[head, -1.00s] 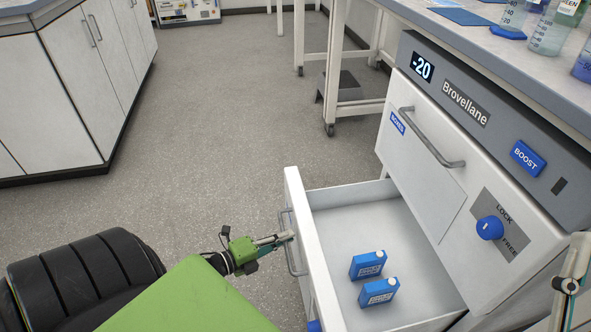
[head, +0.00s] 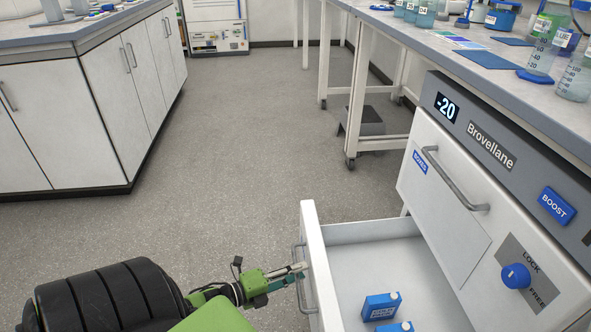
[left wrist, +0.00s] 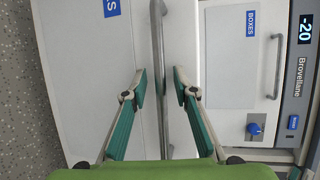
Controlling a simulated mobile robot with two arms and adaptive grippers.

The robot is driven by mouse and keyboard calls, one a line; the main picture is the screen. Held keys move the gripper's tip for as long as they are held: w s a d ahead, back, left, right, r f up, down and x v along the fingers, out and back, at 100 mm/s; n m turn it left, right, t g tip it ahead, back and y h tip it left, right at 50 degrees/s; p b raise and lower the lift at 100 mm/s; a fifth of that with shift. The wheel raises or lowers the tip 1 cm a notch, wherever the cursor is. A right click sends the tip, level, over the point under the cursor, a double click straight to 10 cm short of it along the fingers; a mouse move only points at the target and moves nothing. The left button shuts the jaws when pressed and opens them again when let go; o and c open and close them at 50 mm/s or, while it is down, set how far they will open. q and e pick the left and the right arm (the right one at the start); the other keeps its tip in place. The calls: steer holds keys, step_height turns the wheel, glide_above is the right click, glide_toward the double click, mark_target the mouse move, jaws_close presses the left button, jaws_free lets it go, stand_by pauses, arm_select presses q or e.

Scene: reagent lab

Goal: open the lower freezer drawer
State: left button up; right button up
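The freezer's lower drawer (head: 313,250) is pulled well out in the head view, with its pale inside showing. Its grey bar handle (head: 296,270) is on the outer front face. My left gripper (head: 304,270) is at this handle. In the left wrist view the two fingers (left wrist: 160,82) stand apart on either side of the handle bar (left wrist: 157,40), with gaps on both sides. Two blue boxes (head: 380,307) are in the drawer, one cut off by the frame's bottom edge. My right gripper is not in view.
The freezer's upper drawer (head: 440,200) is shut; a blue knob (head: 515,276) is beside it. A bench with glassware (head: 545,58) runs above. A step stool (head: 365,120) is under the table behind. Open floor (head: 225,150) lies between the freezer and the left cabinets (head: 60,140).

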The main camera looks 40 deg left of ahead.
arm_select(q)
steer(key=shift+s, duration=0.1)
steer(key=v, duration=1.1)
steer(key=shift+s+a, duration=0.2)
steer(key=shift+s, duration=0.2)
